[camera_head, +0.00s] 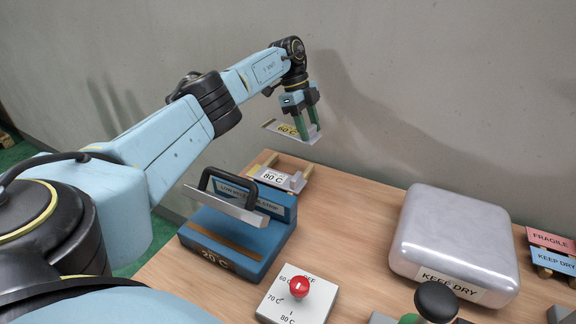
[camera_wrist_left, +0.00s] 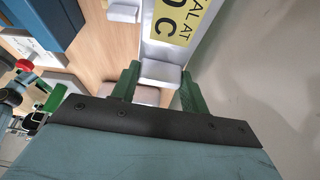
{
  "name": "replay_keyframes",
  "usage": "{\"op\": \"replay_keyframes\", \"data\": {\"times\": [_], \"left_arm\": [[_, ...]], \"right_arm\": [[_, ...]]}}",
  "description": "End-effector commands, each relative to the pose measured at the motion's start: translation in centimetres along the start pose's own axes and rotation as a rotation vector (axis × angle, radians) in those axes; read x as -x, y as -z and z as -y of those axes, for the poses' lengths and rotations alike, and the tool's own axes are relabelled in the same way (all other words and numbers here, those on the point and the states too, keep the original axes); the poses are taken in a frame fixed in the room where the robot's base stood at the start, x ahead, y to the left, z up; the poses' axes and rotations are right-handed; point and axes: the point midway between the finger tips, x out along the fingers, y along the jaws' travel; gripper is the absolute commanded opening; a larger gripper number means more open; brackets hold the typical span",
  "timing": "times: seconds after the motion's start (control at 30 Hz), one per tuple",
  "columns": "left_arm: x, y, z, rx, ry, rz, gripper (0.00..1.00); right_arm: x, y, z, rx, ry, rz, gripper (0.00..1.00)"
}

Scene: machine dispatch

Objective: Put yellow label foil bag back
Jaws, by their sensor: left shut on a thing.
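The foil bag with a yellow label reading 60 C (camera_head: 287,129) is held in the air above the back left of the table. My left gripper (camera_head: 308,130) is shut on the bag's right part, its green fingers pointing down. In the left wrist view, the bag (camera_wrist_left: 176,52) lies between the fingers, with its yellow label facing the camera. A white-label 80 C bag (camera_head: 274,178) lies on a wooden rack (camera_head: 301,172), below the held bag and apart from it. My right gripper does not show.
A blue sealer (camera_head: 235,248) with a raised black handle stands in front of the rack. A control box with a red knob (camera_head: 299,287) is nearer. A large silver package (camera_head: 457,235) fills the right. Pink and blue label cards (camera_head: 552,241) lie at far right. A wall stands behind.

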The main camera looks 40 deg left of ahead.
Motion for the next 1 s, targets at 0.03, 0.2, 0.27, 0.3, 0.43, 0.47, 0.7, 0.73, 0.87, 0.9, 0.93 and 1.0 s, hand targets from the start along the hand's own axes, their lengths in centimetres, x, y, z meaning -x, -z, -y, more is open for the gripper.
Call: {"op": "replay_keyframes", "data": {"times": [0.03,0.2,0.27,0.3,0.43,0.47,0.7,0.73,0.87,0.9,0.93,1.0], "left_arm": [[0.1,-0.3,0.0,0.035,0.017,-0.002,0.23],[-0.3,-0.8,0.1,0.098,0.039,-0.009,0.23],[-1.0,-1.1,0.1,0.102,0.040,-0.009,0.23],[-1.6,-1.3,0.1,0.102,0.039,-0.009,0.23],[-4.0,-2.2,0.1,0.102,0.038,-0.008,0.23],[-4.5,-2.5,0.1,0.102,0.038,-0.008,0.23],[-6.9,-3.4,0.1,0.101,0.040,-0.009,0.23],[-7.4,-3.5,0.1,0.101,0.040,-0.009,0.23],[-9.0,-4.2,0.2,0.100,0.040,-0.009,0.23],[-9.1,-4.3,0.2,0.099,0.041,-0.008,0.23],[-9.1,-4.3,0.2,0.099,0.042,-0.008,0.23],[-9.0,-4.3,0.2,0.098,0.042,-0.008,0.23]], "right_arm": [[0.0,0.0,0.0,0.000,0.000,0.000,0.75],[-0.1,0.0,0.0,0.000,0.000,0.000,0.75],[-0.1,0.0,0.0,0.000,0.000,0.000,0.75],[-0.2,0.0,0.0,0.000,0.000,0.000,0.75],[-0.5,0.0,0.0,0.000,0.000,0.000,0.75],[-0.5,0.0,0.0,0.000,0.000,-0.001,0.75],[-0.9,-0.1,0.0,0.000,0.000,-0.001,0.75],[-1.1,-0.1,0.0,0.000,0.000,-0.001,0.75],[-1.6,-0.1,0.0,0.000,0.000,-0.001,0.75],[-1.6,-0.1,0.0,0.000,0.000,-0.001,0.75],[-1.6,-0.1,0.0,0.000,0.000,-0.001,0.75],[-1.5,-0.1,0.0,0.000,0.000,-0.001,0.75]]}}
